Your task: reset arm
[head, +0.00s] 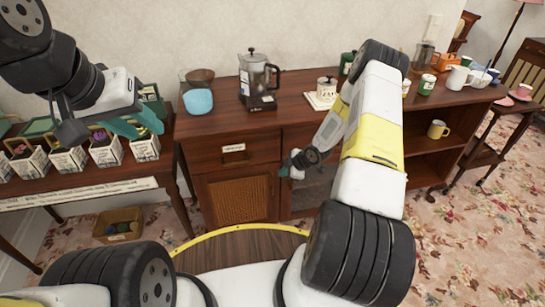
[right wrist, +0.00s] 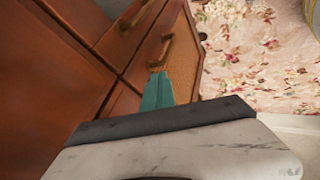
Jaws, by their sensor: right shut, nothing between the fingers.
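My left gripper (head: 140,122), with teal fingers, is at the upper left in the head view, over the side table with the small planter boxes. I cannot tell how far its fingers are apart. My right gripper (head: 284,172) hangs low in front of the wooden cabinet (head: 222,127), with its fingers mostly hidden in the head view. In the right wrist view its teal fingers (right wrist: 157,92) are together with nothing between them, near the cabinet's front and a handle (right wrist: 160,50). I cannot tell whether they touch it.
A coffee maker (head: 257,80), a blue bowl (head: 198,101) and a white canister (head: 326,88) stand on the cabinet top. A yellow mug (head: 437,129) is on its open shelf. Planter boxes (head: 107,151) line the left table. A basket (head: 118,226) is on the floor.

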